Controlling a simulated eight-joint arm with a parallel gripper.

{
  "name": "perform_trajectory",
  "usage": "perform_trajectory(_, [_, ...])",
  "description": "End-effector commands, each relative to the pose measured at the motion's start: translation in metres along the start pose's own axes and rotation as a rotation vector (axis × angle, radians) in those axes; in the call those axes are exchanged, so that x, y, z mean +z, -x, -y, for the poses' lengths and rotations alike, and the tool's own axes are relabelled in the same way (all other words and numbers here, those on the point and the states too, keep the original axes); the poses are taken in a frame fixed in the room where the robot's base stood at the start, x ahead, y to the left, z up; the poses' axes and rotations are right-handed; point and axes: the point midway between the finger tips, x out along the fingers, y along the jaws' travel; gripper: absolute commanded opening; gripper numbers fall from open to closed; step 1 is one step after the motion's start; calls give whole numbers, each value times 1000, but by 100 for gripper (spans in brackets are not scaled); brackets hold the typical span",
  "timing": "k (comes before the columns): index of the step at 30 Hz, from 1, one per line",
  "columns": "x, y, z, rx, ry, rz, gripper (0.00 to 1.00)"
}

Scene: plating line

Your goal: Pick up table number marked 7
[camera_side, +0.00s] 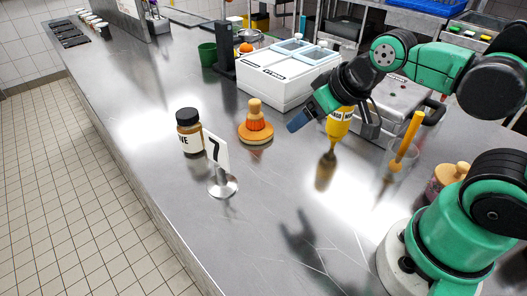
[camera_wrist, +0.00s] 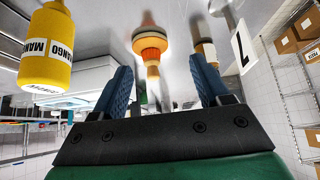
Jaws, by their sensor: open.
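The table number marked 7 is a white card (camera_side: 217,152) on a round metal base (camera_side: 222,187), upright near the counter's front edge. It also shows at the upper right of the wrist view (camera_wrist: 243,48), outside the fingers. My gripper (camera_side: 297,121) is open and empty, with blue fingers, above the counter to the right of the card and well apart from it. In the wrist view, my fingers (camera_wrist: 160,66) are spread with nothing between them.
An orange and wooden brush (camera_side: 256,125) and a dark-lidded jar (camera_side: 188,132) stand near the card. A yellow mango bottle (camera_side: 340,122) is beside my gripper. A white container (camera_side: 287,76) stands behind. The counter right of the card's base is clear.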

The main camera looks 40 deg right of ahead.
Motion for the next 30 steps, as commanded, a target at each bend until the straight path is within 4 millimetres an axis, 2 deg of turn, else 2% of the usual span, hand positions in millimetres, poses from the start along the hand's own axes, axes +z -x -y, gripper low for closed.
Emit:
perform_trajectory(5, [0,0,0,0,0,0,69])
perform_trajectory(8, [0,0,0,0,0,0,97])
perform_trajectory(9, [0,0,0,0,0,0,100])
perform_trajectory(17, [-2,-1,2,-14,-32,12,100])
perform_trajectory(20, [-8,-4,8,-62,-148,57,100])
perform_trajectory(26, [-32,-20,37,-252,-598,271,100])
perform_trajectory(30, [-51,-36,58,-391,-910,476,100])
